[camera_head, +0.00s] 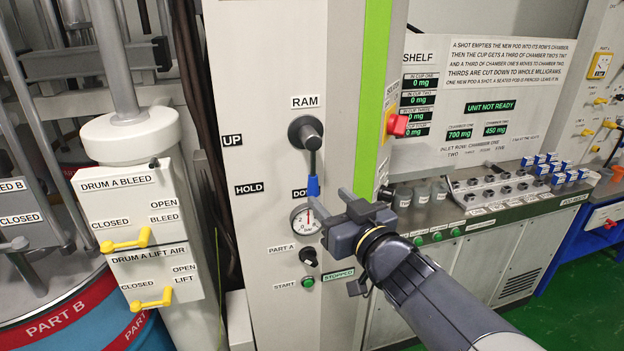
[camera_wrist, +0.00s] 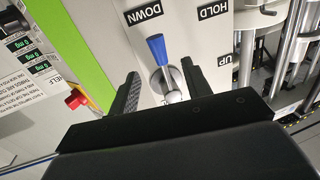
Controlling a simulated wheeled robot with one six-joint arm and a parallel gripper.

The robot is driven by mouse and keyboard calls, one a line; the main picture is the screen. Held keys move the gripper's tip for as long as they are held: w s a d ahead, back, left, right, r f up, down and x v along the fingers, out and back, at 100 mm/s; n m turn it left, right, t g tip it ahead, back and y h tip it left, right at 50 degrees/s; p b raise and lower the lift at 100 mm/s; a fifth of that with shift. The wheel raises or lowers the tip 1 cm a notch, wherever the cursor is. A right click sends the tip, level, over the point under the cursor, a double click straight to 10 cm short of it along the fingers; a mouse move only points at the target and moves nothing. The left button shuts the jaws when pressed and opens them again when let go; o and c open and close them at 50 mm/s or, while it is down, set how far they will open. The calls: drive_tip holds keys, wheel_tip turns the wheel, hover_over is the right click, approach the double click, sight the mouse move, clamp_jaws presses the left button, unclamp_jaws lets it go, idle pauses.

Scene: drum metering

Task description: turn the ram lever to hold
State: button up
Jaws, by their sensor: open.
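The ram lever has a dark round hub (camera_head: 306,132) under the RAM label. Its blue grip (camera_head: 313,186) hangs down at the DOWN label. HOLD (camera_head: 249,188) and UP (camera_head: 232,140) are to the left. My gripper (camera_head: 328,206) is just below and right of the blue grip, with its jaws apart and empty. In the wrist view the blue grip (camera_wrist: 157,50) points away from my gripper (camera_wrist: 160,72), and the lever lies between the two fingers in the picture. I cannot tell the gap in depth.
A dial gauge (camera_head: 303,217) sits just below the grip, partly behind my gripper. Below are the PART A knob (camera_head: 307,255) and a green start button (camera_head: 308,282). A red knob (camera_head: 397,125) stands out at right. Yellow drum handles (camera_head: 125,241) are at left.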

sight(316, 186)
drive_tip(key=x, duration=0.8)
drive_tip(key=shift+p, duration=0.3)
drive_tip(key=shift+c, duration=0.5)
drive_tip(key=shift+s, duration=0.1)
clamp_jaws()
